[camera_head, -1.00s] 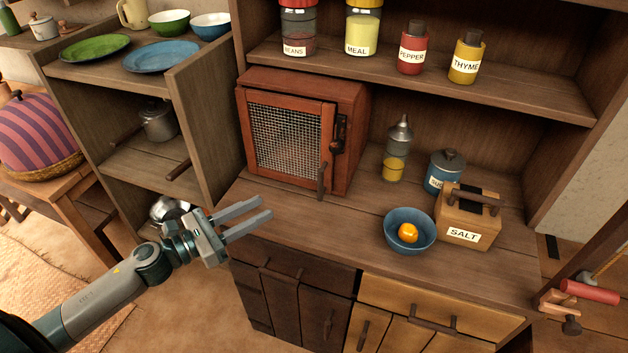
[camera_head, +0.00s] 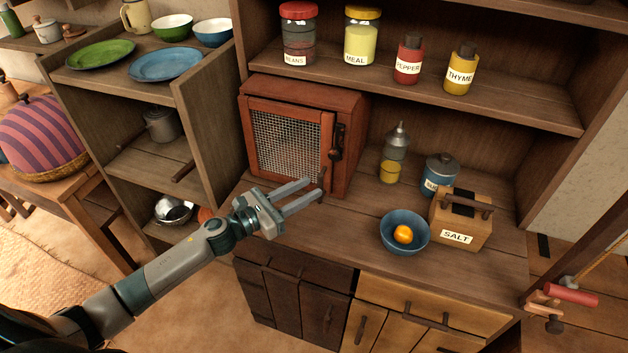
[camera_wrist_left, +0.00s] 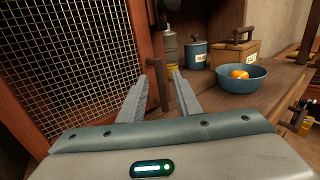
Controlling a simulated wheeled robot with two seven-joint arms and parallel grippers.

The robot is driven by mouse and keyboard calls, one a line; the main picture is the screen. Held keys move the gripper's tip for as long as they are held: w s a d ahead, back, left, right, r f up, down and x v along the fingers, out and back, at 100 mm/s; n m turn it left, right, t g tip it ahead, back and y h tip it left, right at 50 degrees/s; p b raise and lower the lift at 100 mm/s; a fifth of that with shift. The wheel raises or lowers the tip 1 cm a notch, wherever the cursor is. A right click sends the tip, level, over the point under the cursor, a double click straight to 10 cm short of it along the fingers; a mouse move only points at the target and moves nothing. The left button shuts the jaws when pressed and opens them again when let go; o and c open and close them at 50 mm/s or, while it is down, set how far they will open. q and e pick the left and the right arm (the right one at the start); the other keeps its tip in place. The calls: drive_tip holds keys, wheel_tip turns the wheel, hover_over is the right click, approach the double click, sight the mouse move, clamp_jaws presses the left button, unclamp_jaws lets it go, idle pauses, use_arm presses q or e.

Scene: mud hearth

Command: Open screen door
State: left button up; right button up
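The screen door (camera_head: 288,146) is a red-brown wooden frame with wire mesh on the front of a small wooden cabinet (camera_head: 350,140) on the counter. It looks shut. A dark vertical handle stands at the door's lower right, partly behind my fingers in the head view. In the left wrist view the mesh door (camera_wrist_left: 70,65) fills the left side and the handle (camera_wrist_left: 153,82) rises just beyond and between the fingertips. My left gripper (camera_head: 312,192) is open, in front of the door's lower right, with nothing held. My right gripper is not in view.
A blue bowl (camera_head: 404,246) with an orange item, a wooden salt box (camera_head: 458,238), a blue canister (camera_head: 437,180) and an oil bottle (camera_head: 393,158) stand right of the cabinet. Jars line the shelf above. The counter (camera_head: 330,223) before the door is bare.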

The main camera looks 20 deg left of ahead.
use_arm(q)
drive_tip(key=x, duration=0.3)
drive_tip(key=shift+p, duration=0.35)
clamp_jaws()
